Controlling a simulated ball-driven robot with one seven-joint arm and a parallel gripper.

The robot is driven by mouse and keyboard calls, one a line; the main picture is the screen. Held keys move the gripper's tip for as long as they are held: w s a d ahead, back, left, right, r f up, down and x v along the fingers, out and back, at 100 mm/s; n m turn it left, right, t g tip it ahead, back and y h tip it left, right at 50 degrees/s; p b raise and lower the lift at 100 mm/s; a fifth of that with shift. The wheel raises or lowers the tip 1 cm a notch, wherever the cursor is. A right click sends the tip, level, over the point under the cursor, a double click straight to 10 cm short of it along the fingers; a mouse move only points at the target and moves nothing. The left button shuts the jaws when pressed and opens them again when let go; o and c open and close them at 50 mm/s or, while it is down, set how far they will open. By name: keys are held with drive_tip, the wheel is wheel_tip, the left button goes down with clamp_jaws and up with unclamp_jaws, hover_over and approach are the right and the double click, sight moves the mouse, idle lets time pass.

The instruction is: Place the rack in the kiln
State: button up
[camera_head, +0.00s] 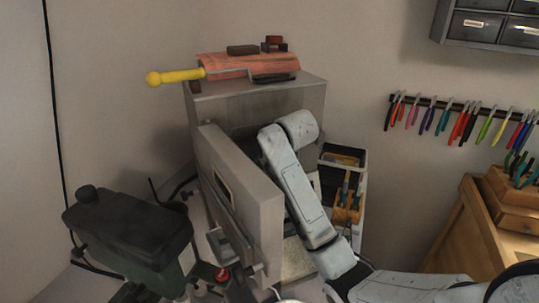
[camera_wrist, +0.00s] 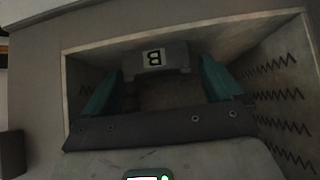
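The kiln (camera_head: 258,104) is a grey box against the wall in the head view. Its thick door (camera_head: 236,190) stands open at the front, and my arm reaches in past it. In the wrist view the kiln's cavity (camera_wrist: 290,55) has zigzag coils on its right wall. My gripper (camera_wrist: 162,72) is inside this opening, its two teal fingers spread apart. A grey block marked "B" (camera_wrist: 155,58), possibly the rack, lies at the fingertips, close to the left one, with a small gap to the right one. The head view does not show my gripper or this block.
A reddish pad with a yellow-handled tool (camera_head: 160,78) lies on the kiln's top. A dark green machine (camera_head: 130,225) stands at the lower left. A tool caddy (camera_head: 345,178) is right of my arm. Pliers (camera_head: 465,122) hang on the right wall above a wooden cabinet (camera_head: 468,225).

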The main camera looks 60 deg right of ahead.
drive_tip(key=shift+r, duration=0.1)
drive_tip(key=shift+a+r, duration=0.1)
drive_tip(key=shift+r, duration=0.05)
drive_tip(key=v, duration=1.1)
drive_tip(key=shift+s+r+b, duration=0.25)
drive_tip(key=shift+r+b, duration=0.05)
drive_tip(key=shift+b, duration=0.1)
drive_tip(key=shift+a, duration=0.1)
drive_tip(key=shift+c, duration=0.4)
